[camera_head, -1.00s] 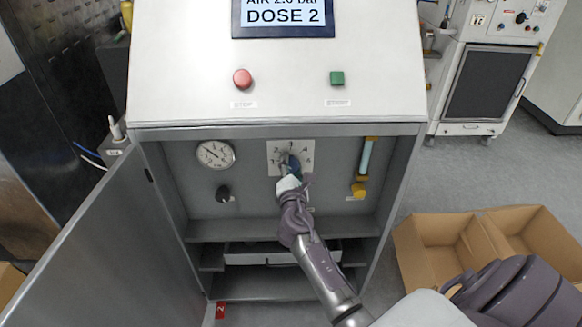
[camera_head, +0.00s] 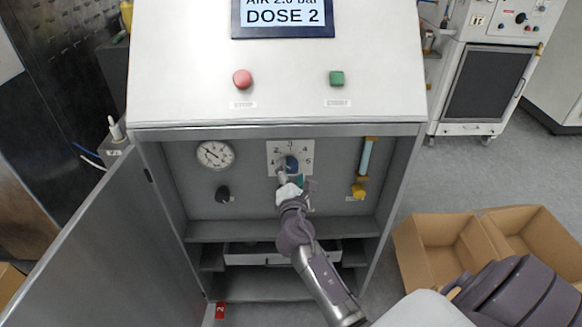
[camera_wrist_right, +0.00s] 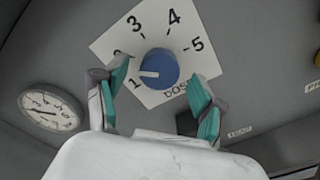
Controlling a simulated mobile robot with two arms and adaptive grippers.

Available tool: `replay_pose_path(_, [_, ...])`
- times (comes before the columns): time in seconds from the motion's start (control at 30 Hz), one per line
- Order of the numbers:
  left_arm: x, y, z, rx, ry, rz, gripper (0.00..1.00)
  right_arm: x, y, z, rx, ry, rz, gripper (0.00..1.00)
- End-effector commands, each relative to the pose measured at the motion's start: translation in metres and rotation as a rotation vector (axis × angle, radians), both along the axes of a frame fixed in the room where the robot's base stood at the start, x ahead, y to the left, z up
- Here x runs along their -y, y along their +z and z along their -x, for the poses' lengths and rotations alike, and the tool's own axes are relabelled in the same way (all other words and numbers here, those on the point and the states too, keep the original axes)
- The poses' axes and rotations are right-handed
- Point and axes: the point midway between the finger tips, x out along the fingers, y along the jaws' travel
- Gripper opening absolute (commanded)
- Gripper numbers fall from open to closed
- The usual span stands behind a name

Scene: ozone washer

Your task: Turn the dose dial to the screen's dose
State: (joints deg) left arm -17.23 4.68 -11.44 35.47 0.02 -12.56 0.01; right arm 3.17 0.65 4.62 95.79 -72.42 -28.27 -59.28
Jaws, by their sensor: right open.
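The dose dial is a blue round knob (camera_head: 292,165) on a white plate numbered 1 to 5, inside the open cabinet. In the right wrist view the knob (camera_wrist_right: 160,69) shows a white pointer line aimed left, near 1 on the side towards 2. The screen (camera_head: 283,17) reads DOSE 2. My right gripper (camera_head: 293,180) is in front of the dial and slightly below it. In the wrist view its teal-padded fingers (camera_wrist_right: 160,80) are spread apart on either side of the knob, not touching it. My left gripper is not in view.
A pressure gauge (camera_head: 215,154) and a black knob (camera_head: 223,194) are left of the dial. A yellow-fitted tube (camera_head: 359,189) is on its right. Red (camera_head: 242,79) and green (camera_head: 337,78) buttons are above. The cabinet door (camera_head: 105,250) stands open at left. Cardboard boxes (camera_head: 432,222) stand at right.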

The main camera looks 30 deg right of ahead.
Motion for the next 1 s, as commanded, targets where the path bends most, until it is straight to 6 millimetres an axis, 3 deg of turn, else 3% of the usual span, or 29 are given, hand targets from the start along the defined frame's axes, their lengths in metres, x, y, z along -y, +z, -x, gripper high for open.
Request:
replay_pose_path(0.2, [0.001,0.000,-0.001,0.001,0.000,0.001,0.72,-0.026,-0.001,0.042,-0.003,0.001,-0.002,0.70])
replay_pose_path(0.4, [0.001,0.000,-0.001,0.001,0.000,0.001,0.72,-0.043,-0.001,0.070,-0.002,-0.001,0.000,0.70])
replay_pose_path(0.6, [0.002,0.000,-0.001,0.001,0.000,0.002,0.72,-0.049,0.000,0.080,0.000,-0.001,0.000,0.70])
replay_pose_path(1.0, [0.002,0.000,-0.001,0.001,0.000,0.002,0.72,-0.049,0.000,0.080,-0.001,-0.001,0.000,0.70])
